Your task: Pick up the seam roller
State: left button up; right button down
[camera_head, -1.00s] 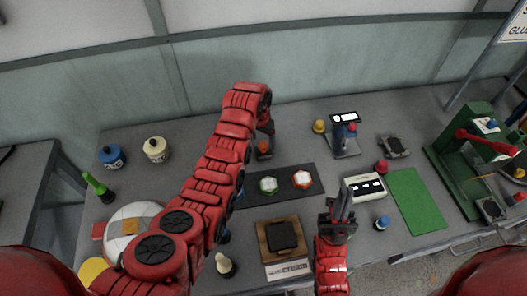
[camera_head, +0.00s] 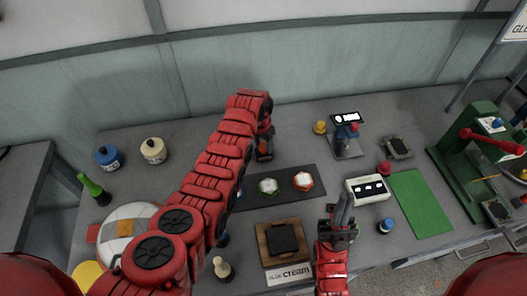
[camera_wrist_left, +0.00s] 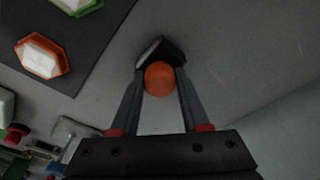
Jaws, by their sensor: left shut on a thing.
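My left gripper (camera_head: 264,143) is at the back of the table, behind the dark mat, at the end of my red left arm. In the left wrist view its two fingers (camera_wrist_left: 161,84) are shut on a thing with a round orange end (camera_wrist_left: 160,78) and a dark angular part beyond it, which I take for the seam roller. In the head view only a small orange bit of it (camera_head: 264,153) shows, below the gripper. Whether it touches the table is unclear. My right gripper (camera_head: 343,205) is over the front of the table, its fingers pointing up and away; their gap is unclear.
The dark mat (camera_head: 240,198) bears a green-and-white and an orange-and-white piece. Bottles stand at left.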

aim_at(264, 144)
pick_arm(q)
grip_shut()
jog(key=shift+r, duration=0.1)
jog(key=shift+r+p, duration=0.3)
jog(key=shift+r, duration=0.25)
notch_tip(264, 144, up, 3)
jog(key=shift+f+p, duration=0.1)
jog(key=shift+p, duration=0.4)
jog(key=s+p, duration=0.2)
jog(key=s, duration=0.2)
jog(key=s+p, duration=0.3)
jog(key=s, duration=0.2)
jog(key=s+r+p, duration=0.1)
jog(key=s+p, duration=0.1)
jog(key=s, duration=0.3)
jog(key=shift+a+r, duration=0.1)
jog(key=shift+a, duration=0.25)
jog(key=shift+s+p, duration=0.75)
jog(key=shift+s, duration=0.25)
